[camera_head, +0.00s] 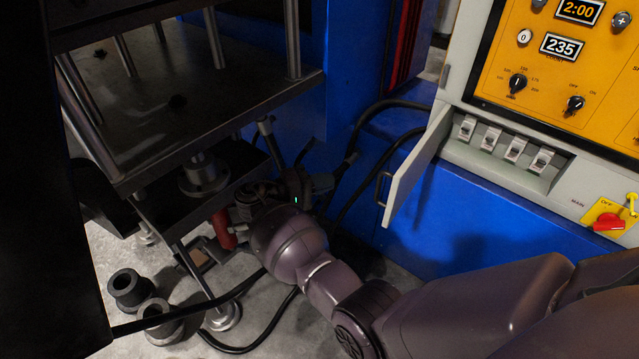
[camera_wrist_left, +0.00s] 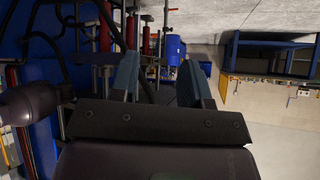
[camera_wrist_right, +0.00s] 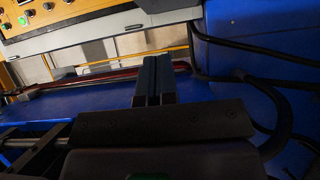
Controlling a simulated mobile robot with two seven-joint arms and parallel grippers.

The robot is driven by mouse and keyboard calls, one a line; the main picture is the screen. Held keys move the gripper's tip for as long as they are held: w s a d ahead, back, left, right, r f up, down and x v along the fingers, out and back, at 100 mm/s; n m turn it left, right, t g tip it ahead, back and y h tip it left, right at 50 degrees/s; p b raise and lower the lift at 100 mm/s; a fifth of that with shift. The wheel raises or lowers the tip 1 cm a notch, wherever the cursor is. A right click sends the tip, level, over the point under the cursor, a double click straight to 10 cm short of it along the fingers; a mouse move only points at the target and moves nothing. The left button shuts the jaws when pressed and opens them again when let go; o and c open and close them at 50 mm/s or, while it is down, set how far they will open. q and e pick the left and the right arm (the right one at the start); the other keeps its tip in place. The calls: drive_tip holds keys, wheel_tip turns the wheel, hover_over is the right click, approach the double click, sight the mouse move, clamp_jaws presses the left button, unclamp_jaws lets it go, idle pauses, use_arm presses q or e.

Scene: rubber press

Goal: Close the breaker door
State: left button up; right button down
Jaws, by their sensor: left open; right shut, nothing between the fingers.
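The breaker door (camera_head: 412,172) is a pale grey panel with a dark handle (camera_head: 381,188). In the head view it stands swung open from the left end of the breaker recess, and the breaker switches (camera_head: 503,145) are exposed. My right gripper (camera_head: 323,183) is left of the door, apart from it, partly hidden by my own arm. In the right wrist view its fingers (camera_wrist_right: 154,80) are shut together with nothing between them. My left gripper is not seen in the head view. In the left wrist view its fingers (camera_wrist_left: 163,80) are wide apart and empty.
The yellow control panel (camera_head: 560,50) is above the breakers, with a red main switch (camera_head: 609,222) at right. The press (camera_head: 180,110) stands at left. Black cables (camera_head: 360,135) run between press and cabinet. Grey cylindrical parts (camera_head: 130,288) are on the floor.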

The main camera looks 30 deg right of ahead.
drive_tip(key=s+d, duration=0.3)
drive_tip(key=d, duration=0.5)
drive_tip(key=shift+s+d+p, duration=0.2)
drive_tip(key=shift+s+p, duration=0.2)
drive_tip(key=shift+p, duration=0.05)
